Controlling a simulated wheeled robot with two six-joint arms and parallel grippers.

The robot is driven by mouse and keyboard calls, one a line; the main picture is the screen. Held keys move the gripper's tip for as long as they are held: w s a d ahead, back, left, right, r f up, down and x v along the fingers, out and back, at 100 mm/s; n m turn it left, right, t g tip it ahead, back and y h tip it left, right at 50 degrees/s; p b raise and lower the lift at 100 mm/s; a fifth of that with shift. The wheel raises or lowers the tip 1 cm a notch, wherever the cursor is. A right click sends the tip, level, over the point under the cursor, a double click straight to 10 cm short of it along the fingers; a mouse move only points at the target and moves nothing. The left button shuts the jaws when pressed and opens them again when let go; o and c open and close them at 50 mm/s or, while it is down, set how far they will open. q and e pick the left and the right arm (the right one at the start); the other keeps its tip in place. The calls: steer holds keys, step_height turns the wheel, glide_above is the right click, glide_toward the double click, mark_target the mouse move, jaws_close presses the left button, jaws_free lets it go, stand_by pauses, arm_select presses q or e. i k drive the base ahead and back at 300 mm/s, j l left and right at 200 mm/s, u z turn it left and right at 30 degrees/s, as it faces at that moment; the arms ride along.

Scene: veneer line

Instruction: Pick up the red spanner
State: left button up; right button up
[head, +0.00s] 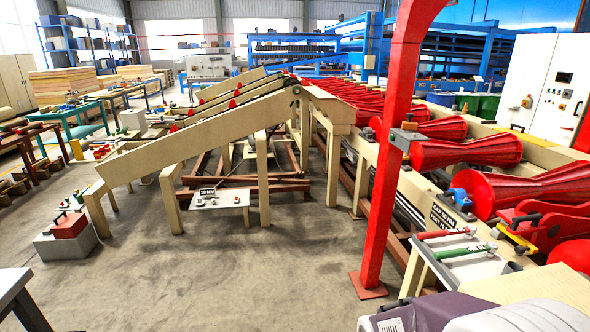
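A long thin red tool (446,234), which looks like the red spanner, lies on a small grey-topped table (428,256) at the right, beside the red roller machine. A green tool (466,250) of similar shape lies just in front of it, roughly parallel. The red tool is small in the picture, so its exact shape is hard to tell. Neither my left nor my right gripper shows in the head view.
A red post (385,170) stands on the floor left of the small table. Red rollers (466,152) and the beige machine frame lie behind it. A purple-grey and white object (440,312) fills the lower right. Open concrete floor (230,270) lies in the middle foreground.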

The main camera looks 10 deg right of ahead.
mark_target(470, 230)
steer(key=i+l+z, duration=0.15)
steer(key=i+z, duration=0.35)
steer(key=i, duration=0.15)
steer(key=i+j+z, duration=0.1)
steer(key=i+z, duration=0.4)
steer(key=i, duration=0.15)
steer(key=i+j+z, duration=0.45)
steer(key=i, duration=0.15)
steer(key=l, duration=0.1)
